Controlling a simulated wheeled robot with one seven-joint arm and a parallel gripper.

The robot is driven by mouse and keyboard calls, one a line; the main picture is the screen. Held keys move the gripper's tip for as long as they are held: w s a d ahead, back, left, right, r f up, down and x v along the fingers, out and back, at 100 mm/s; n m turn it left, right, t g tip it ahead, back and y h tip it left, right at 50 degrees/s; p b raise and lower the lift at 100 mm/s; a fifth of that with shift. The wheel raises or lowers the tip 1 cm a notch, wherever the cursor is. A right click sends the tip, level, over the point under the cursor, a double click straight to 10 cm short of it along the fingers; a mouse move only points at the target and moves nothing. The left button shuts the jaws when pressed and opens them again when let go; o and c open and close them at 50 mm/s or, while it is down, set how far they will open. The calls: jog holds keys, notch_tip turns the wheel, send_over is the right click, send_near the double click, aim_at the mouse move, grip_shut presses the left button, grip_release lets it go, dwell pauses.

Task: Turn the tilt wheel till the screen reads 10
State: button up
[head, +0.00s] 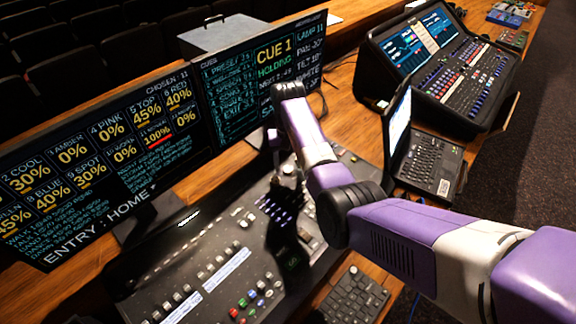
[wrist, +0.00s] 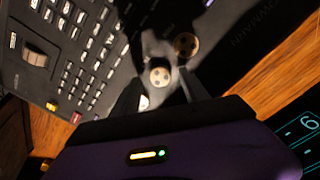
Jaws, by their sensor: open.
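The right monitor (head: 262,85) reads CUE 1, HOLDING, with LAMP 11 and small pan and tilt lines at its right edge; the tilt figure is too small to read surely. My gripper (head: 286,196) hangs over the mixing desk (head: 215,255), in front of this monitor. In the wrist view my gripper (wrist: 161,88) is open, its dark fingers on either side of a round brass-topped knob (wrist: 160,74). A second such knob (wrist: 186,44) stands just beyond, and part of another shows by the left finger. No label shows which is the tilt wheel. Contact cannot be told.
The left monitor (head: 100,150) shows channel percentages. A laptop (head: 425,150) and a second console (head: 440,75) stand at the right. A keypad (head: 352,296) lies at the front. Rows of buttons (wrist: 88,50) fill the desk left of the knobs in the wrist view.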

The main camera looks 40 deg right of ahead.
aim_at(288, 168)
jog(key=shift+r+b, duration=0.45)
jog(key=shift+r, duration=2.7)
